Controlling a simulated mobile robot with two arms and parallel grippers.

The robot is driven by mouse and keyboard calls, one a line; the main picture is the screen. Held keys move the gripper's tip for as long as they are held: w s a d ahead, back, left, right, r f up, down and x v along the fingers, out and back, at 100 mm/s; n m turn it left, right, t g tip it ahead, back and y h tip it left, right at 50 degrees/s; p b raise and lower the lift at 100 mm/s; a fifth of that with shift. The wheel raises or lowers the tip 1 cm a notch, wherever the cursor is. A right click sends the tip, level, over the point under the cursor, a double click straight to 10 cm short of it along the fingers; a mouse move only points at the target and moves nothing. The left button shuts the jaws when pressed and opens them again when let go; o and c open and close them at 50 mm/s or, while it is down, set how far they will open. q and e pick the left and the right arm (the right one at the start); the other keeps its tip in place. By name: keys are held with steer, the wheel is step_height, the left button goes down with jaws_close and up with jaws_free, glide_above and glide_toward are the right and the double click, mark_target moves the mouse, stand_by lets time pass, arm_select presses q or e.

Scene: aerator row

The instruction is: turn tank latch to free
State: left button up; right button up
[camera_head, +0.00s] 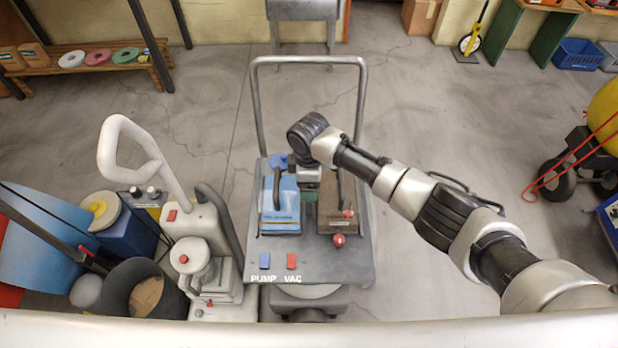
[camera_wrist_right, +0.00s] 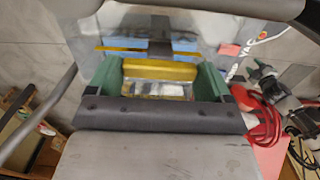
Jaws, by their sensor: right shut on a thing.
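My right gripper (camera_head: 309,185) reaches down over the far part of the grey trolley deck (camera_head: 318,263), between a blue box and a brown box. In the right wrist view its green fingers (camera_wrist_right: 160,80) are shut on a yellow bar (camera_wrist_right: 160,70) that spans between them. I cannot tell whether this bar is the tank latch; no other part is clearly recognisable as the latch. In the head view the wrist and gripper cover the held part. My left gripper is not in view.
The blue box (camera_head: 280,207) and brown box (camera_head: 337,219), each with a dark handle, stand close to the gripper. Blue (camera_head: 265,261) and red (camera_head: 292,261) pieces sit by the PUMP and VAC labels.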

steer(key=shift+r, duration=0.1)
stand_by(0.5)
steer(key=o, duration=0.8)
step_height(320, 180, up, 11)
steer(key=b, duration=0.1)
